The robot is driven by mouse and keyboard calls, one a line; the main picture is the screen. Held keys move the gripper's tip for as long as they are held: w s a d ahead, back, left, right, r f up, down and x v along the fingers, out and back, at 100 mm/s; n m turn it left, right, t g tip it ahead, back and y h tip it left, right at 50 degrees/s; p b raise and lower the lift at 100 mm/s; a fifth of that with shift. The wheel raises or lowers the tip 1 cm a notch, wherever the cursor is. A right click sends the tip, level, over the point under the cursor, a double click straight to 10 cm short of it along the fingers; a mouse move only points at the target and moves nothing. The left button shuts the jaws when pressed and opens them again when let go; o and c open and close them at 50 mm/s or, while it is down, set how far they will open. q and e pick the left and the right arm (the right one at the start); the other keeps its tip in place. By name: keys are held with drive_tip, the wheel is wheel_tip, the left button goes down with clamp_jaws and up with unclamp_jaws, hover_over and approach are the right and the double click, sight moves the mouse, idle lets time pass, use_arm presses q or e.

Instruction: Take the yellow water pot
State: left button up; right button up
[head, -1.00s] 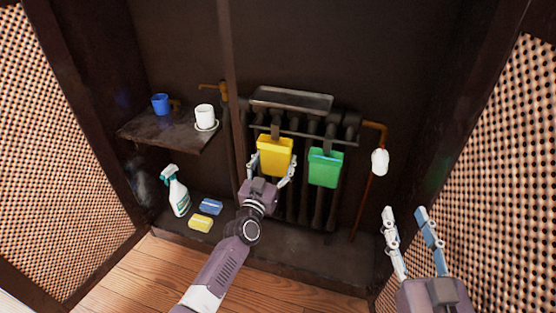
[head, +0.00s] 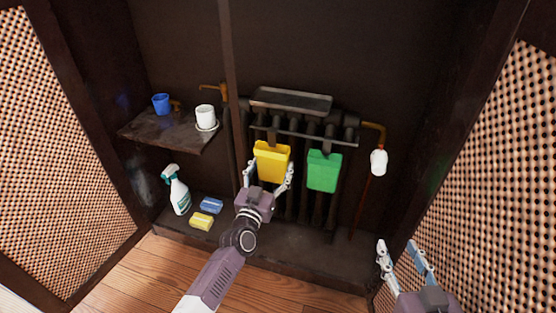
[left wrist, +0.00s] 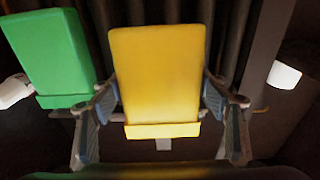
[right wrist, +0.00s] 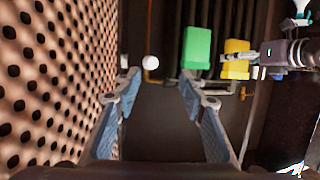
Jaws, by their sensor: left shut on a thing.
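The yellow water pot (head: 271,163) is at the front of the dark radiator, below its rail, left of the green pot (head: 324,172). My left gripper (head: 265,180) is shut on it, one finger at each side. The left wrist view shows the yellow pot (left wrist: 158,75) between the two fingers, with the green pot (left wrist: 52,55) beside it. Whether the yellow pot still hangs from the rail is hard to tell. My right gripper (head: 402,250) is open and empty at the lower right; its spread fingers also show in the right wrist view (right wrist: 157,85).
The radiator (head: 290,101) stands at the back wall. A shelf (head: 165,138) at left carries a blue cup (head: 160,104) and a white cup (head: 205,117). Perforated doors flank both sides.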

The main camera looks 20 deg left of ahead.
sight(271, 169)
use_arm(q)
drive_tip(key=shift+s+p, duration=0.4)
drive_tip(key=shift+s, duration=0.45)
drive_tip(key=shift+s+p, duration=0.4)
drive_tip(key=shift+s, duration=0.5)
drive_tip(key=shift+s+a+f+p, duration=0.15)
drive_tip(key=shift+s+p, duration=0.25)
drive_tip(key=shift+s, duration=0.5)
drive_tip(key=shift+s+f+p, duration=0.1)
drive_tip(key=shift+s+p, duration=0.35)
drive_tip(key=shift+s, duration=0.6)
use_arm(e)
drive_tip(key=s+d+f+g+h, duration=0.2)
drive_tip(key=s+d+f+g, duration=0.3)
drive_tip(key=s+f+g, duration=0.3)
drive_tip(key=shift+s+f+m+g, duration=0.3)
drive_tip(key=shift+s+f+g, duration=0.1)
drive_tip(key=shift+s+f, duration=2.2)
